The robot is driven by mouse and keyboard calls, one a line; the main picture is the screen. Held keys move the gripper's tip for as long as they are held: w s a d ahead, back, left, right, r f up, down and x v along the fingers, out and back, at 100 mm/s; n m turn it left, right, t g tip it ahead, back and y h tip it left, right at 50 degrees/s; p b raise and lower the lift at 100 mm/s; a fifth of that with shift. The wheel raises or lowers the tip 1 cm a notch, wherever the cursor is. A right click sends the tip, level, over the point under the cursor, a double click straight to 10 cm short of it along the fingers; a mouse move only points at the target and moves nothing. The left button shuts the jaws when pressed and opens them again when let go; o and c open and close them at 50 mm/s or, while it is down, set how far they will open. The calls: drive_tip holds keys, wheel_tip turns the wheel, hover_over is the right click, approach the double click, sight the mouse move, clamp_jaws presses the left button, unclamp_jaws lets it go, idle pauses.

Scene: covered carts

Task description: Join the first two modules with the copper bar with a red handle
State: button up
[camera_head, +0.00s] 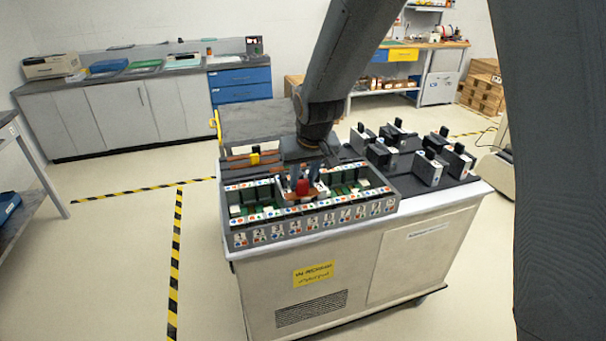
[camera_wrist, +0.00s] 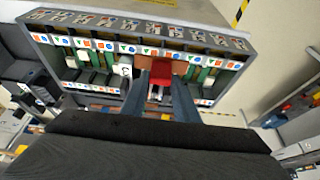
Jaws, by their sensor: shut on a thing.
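My gripper (camera_wrist: 161,78) is shut on the red handle (camera_wrist: 160,84) of the copper bar (camera_wrist: 180,68); a finger stands at each side of the handle. The red handle also shows in the head view (camera_head: 302,187), low over the middle of the open module box (camera_head: 310,220). The copper bar reaches out to both sides of the handle, over the rows of marked terminals. I cannot tell whether it touches them. Green-and-black modules (camera_head: 247,207) sit in the box to the left and right of the bar. The fingers hide part of the middle.
Several loose black-and-grey modules (camera_head: 428,168) stand on the cart top at the right. Behind the box, a tray (camera_head: 236,168) holds more copper bars, one with a black-and-yellow handle (camera_head: 255,155). A raised grey cover (camera_head: 252,121) stands at the back left.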

sight(303, 196)
drive_tip(key=shift+f+b, duration=1.45)
drive_tip(key=shift+f, duration=1.65)
drive_tip(key=shift+f, duration=0.2)
drive_tip(key=o, duration=1.1)
drive_tip(key=shift+o, duration=0.2)
drive_tip(key=shift+b+v, duration=0.7)
drive_tip(key=shift+v, duration=3.25)
drive_tip(key=s+d+f+m+g, duration=0.1)
drive_tip(key=s+d+f, duration=0.2)
drive_tip(key=s+d, duration=0.5)
drive_tip(key=s+d+f+m+g+h, duration=0.1)
drive_tip(key=s+d+f+m+g, duration=0.1)
drive_tip(key=s+d, duration=0.6)
drive_tip(key=s+f, duration=0.1)
drive_tip(key=s, duration=0.2)
drive_tip(key=shift+d+f, duration=0.2)
